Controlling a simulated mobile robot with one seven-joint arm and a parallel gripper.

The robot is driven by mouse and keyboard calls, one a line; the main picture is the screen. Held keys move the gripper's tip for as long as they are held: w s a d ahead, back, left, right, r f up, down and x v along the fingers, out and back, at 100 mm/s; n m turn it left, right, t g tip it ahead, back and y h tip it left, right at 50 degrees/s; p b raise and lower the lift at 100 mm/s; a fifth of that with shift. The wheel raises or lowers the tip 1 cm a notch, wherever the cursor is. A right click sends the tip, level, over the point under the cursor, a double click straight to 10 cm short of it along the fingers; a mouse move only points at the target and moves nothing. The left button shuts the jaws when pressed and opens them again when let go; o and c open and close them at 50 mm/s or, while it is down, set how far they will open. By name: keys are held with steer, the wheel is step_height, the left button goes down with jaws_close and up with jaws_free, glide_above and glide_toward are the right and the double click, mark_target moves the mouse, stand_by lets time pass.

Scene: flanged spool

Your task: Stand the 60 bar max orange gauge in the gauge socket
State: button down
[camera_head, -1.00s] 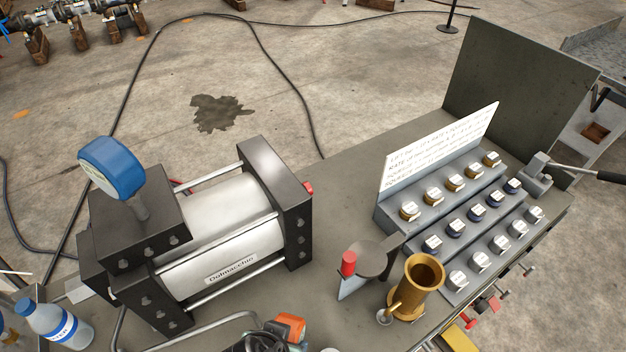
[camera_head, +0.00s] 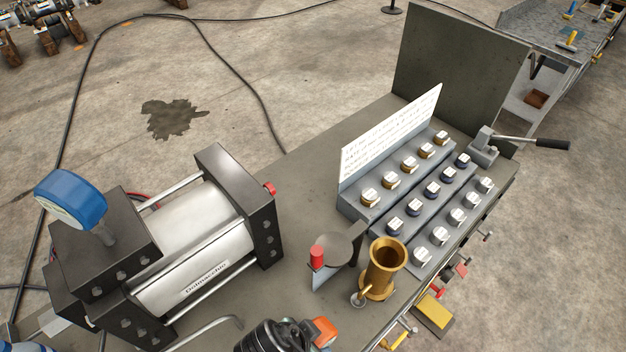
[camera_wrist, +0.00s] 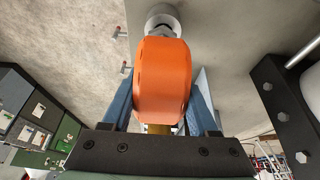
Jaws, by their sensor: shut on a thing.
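The orange gauge (camera_wrist: 162,82) is held between the blue fingers of my gripper (camera_wrist: 163,95), its rim facing the wrist camera. Its dial is not readable. A brass-coloured part (camera_wrist: 157,128) shows below it. In the head view the gauge (camera_head: 324,328) shows at the bottom edge, beside the dark part of my gripper, left of and nearer than the brass cup (camera_head: 385,268). A blue gauge (camera_head: 72,199) stands on the black end block of the cylinder (camera_head: 195,240). I cannot tell for sure which part is the gauge socket.
A stepped grey rack (camera_head: 410,215) with several capped pieces stands to the right, a white text card (camera_head: 390,135) behind it. A round grey plate with a red knob (camera_head: 317,257) stands left of the brass cup. A lever clamp (camera_head: 485,148) sits at the far corner.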

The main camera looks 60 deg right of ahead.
steer(key=shift+w+f, duration=0.1)
steer(key=shift+f, duration=0.65)
steer(key=shift+f, duration=0.1)
steer(key=shift+c, duration=0.8)
jaws_free()
steer(key=v, duration=1.2)
steer(key=shift+a+b, duration=0.1)
steer(key=shift+b, duration=0.25)
